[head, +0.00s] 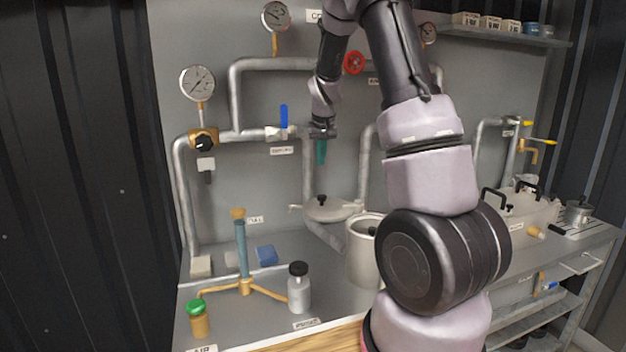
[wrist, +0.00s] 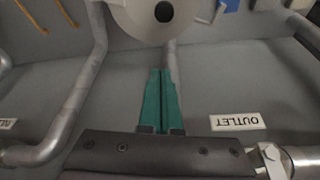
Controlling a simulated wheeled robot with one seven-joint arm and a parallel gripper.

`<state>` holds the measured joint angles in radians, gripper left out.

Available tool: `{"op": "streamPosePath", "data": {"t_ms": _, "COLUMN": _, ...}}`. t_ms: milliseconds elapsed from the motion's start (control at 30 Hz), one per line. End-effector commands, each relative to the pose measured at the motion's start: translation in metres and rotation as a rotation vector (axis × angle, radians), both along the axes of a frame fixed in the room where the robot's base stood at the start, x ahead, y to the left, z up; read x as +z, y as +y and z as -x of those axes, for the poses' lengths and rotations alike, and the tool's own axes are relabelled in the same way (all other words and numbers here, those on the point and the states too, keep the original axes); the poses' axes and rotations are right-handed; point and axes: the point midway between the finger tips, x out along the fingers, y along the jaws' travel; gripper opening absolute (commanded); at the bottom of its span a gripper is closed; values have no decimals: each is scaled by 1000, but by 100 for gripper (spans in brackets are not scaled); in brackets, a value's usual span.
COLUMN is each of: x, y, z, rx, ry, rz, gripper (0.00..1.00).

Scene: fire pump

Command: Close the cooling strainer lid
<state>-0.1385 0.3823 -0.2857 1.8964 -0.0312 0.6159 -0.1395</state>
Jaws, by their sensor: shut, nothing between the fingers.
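The cooling strainer is an open-topped metal pot (head: 361,262) in the middle of the bench, its right side hidden behind my arm. Its round pale lid (head: 318,213) with a black knob sits behind and left of the pot's mouth, which is uncovered. In the wrist view the lid (wrist: 136,14) shows at the top edge, partly cut off, with its dark knob facing the camera. My gripper (head: 321,163) points down above the lid, with clear space between. Its green fingers (wrist: 161,72) are together and empty.
Pipes with a blue-handled valve (head: 284,117) run along the wall behind my gripper. A white bottle with a black cap (head: 299,288), a blue tube on a brass stand (head: 242,255) and a green-capped jar (head: 197,318) stand at front left. A lidded box (head: 520,215) is at right.

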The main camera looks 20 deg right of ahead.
Motion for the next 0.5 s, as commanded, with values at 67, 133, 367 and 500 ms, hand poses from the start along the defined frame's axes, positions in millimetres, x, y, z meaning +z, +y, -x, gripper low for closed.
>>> {"op": "streamPosePath", "data": {"t_ms": 67, "x": -8, "y": -1, "z": -2, "rx": -1, "ry": 2, "rz": 0, "gripper": 0}}
{"op": "streamPosePath", "data": {"t_ms": 133, "x": -19, "y": -2, "z": -5, "rx": -2, "ry": 4, "rz": -1, "gripper": 0}}
{"op": "streamPosePath", "data": {"t_ms": 367, "x": -65, "y": -6, "z": -21, "rx": -2, "ry": 5, "rz": -1, "gripper": 0}}
{"op": "streamPosePath", "data": {"t_ms": 500, "x": -92, "y": -8, "z": -31, "rx": -2, "ry": 4, "rz": -1, "gripper": 0}}
